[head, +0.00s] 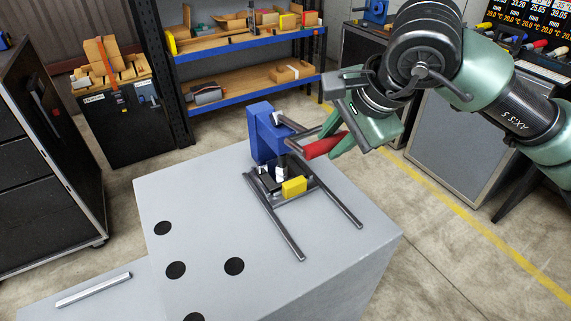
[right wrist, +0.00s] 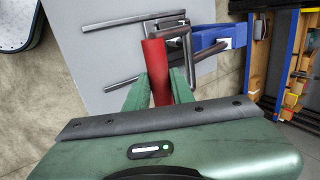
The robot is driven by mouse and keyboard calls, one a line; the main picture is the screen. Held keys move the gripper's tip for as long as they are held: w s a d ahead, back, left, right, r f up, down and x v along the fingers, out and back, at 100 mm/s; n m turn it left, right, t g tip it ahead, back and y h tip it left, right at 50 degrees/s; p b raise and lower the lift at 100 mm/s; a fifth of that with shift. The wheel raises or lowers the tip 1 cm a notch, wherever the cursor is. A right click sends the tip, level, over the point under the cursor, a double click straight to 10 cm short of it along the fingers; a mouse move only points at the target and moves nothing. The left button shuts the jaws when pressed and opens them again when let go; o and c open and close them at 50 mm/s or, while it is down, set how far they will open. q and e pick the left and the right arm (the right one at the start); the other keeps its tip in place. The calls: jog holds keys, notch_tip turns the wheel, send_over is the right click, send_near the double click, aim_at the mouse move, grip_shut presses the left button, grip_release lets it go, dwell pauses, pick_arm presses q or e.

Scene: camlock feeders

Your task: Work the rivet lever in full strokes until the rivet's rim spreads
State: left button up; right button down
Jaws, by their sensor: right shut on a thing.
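A blue rivet press (head: 262,130) stands on a grey block-shaped table (head: 200,210). Its lever has a red grip (head: 325,145), which points right and toward my arm. My right gripper (head: 338,142) is shut on the red grip. In the right wrist view the red grip (right wrist: 156,75) lies between the two green fingers (right wrist: 158,85). A yellow block (head: 294,187) sits at the front of the press base, by a small white part (head: 280,172) under the press head. The rivet and its rim are too small to make out. My left gripper is not in view.
Two dark rails (head: 285,232) run forward from the press. Several black discs (head: 234,266) mark the table top, and a metal bar (head: 93,290) lies at the lower left. Behind stand blue shelves (head: 245,43) and a dark bin stand (head: 122,125).

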jog(key=shift+w+a+r+p, duration=0.1)
jog(key=shift+w+r+p, duration=0.1)
jog(key=shift+r, duration=0.2)
jog(key=shift+w+a+r+p, duration=0.1)
jog(key=shift+r+p, duration=0.1)
jog(key=shift+r, duration=0.15)
jog(key=shift+w+a+r, duration=0.15)
jog(key=shift+w+r, duration=0.1)
jog(key=shift+r, duration=0.25)
pick_arm(q)
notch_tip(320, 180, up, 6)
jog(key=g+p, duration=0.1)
jog(key=p, duration=0.7)
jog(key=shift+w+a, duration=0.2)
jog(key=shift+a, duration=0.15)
pick_arm(e)
jog(key=w+a+r, duration=0.6)
jog(key=w+r, duration=0.1)
jog(key=r, duration=0.1)
jog(key=shift+r, duration=0.2)
jog(key=shift+w, duration=0.1)
